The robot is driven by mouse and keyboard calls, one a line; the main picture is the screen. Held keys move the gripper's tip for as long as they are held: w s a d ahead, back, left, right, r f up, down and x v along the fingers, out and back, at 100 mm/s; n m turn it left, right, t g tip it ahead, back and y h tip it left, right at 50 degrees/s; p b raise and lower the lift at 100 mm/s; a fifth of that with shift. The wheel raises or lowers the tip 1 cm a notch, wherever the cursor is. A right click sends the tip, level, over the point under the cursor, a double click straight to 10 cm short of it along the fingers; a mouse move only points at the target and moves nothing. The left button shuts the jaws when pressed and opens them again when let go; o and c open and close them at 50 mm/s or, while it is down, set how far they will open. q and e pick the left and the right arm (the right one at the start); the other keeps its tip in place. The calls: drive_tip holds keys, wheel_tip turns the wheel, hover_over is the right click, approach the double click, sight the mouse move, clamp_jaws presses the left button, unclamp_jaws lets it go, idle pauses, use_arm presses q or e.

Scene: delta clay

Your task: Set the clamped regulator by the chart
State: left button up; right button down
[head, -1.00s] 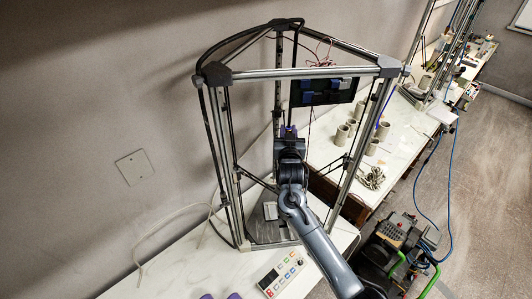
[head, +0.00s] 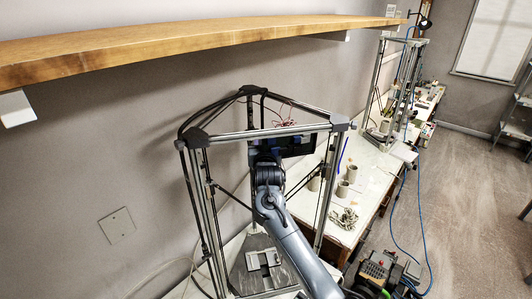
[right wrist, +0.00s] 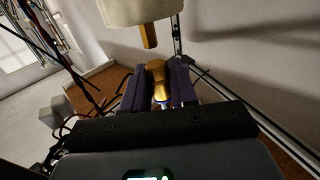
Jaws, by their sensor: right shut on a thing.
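My right gripper (right wrist: 158,88) has its purple fingers shut on a brass, rounded piece in the right wrist view. I cannot tell whether this brass piece (right wrist: 157,72) is part of the regulator. A cream cylinder with a brass stub (right wrist: 148,36) hangs just above it, with a gap between. In the head view my right arm reaches up into a tall metal frame (head: 262,134), and its wrist hides the fingers. A grey clamp-like fixture (head: 262,260) sits on the frame's base plate and looks empty. I see no readable chart. My left gripper is out of view.
A wooden shelf (head: 200,42) spans the wall above the frame. Frame posts and dark rods surround my right arm. Loose wires (right wrist: 40,40) hang at left in the wrist view.

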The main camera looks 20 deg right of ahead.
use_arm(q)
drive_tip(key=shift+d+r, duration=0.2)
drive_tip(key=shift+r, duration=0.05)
use_arm(e)
wheel_tip(320, 180, up, 3)
drive_tip(key=shift+a+r, duration=0.1)
drive_tip(key=shift+r, duration=0.05)
drive_tip(key=c, duration=1.3)
unclamp_jaws()
drive_tip(key=shift+o, duration=1.3)
drive_tip(key=shift+w, duration=0.15)
drive_tip(key=shift+f, duration=0.3)
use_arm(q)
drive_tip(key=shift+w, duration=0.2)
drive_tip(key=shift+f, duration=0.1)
